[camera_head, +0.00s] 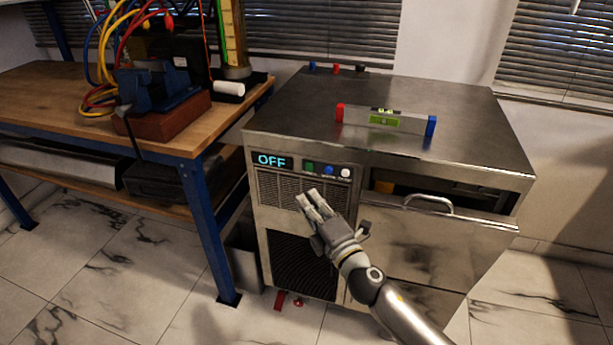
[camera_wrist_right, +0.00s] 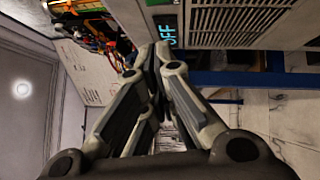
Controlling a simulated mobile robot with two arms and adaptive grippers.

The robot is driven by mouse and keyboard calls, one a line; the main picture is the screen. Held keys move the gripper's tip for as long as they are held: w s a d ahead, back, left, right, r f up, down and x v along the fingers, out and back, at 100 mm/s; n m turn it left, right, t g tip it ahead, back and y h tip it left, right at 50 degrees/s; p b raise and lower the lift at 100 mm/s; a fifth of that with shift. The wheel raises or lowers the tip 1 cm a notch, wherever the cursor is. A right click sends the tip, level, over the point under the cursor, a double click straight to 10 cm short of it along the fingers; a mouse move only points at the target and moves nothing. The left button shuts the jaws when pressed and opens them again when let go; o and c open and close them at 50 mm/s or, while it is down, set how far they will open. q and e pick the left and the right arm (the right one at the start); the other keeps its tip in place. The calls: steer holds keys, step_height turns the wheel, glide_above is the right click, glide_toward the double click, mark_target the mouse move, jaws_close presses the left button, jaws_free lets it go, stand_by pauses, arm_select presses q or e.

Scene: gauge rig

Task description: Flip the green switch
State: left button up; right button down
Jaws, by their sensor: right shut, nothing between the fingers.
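The green switch (camera_head: 310,167) is on the front panel of the steel cabinet (camera_head: 470,163), just right of a display (camera_head: 272,160) that reads OFF. A blue button (camera_head: 329,170) and a white button (camera_head: 346,173) sit to its right. My right gripper (camera_head: 313,198) is shut and empty, in front of the vent grille and a little below the switch in the head view. Its fingertips (camera_wrist_right: 155,52) also show in the right wrist view, near the OFF display (camera_wrist_right: 167,30). I cannot tell whether it touches the panel. The left gripper is not in view.
A level (camera_head: 385,120) with red and blue ends lies on the cabinet top. A drawer with a handle (camera_head: 428,202) is partly open at the right. A wooden workbench (camera_head: 50,95) with a vise and cables stands at the left. Tiled floor (camera_head: 130,260) is clear in front.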

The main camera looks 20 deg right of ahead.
mark_target(309, 167)
steer(key=w, duration=0.2)
steer(key=w+d+r, duration=0.1)
steer(key=w, duration=0.4)
steer(key=shift+w+d+r, duration=0.15)
steer(key=shift+d, duration=0.05)
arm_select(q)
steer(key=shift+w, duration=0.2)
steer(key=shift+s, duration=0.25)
arm_select(e)
steer(key=shift+w+d+r+p, duration=0.15)
steer(key=shift+r+p, duration=0.15)
steer(key=shift+p, duration=0.8)
steer(key=p, duration=0.1)
steer(key=m+g+p, duration=0.1)
steer(key=shift+w+d+r+p, duration=0.15)
steer(key=shift+r+p, duration=0.15)
steer(key=shift+p, duration=0.05)
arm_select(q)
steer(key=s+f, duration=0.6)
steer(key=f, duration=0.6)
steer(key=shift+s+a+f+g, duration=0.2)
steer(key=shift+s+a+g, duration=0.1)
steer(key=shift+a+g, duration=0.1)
arm_select(e)
steer(key=shift+f, duration=0.1)
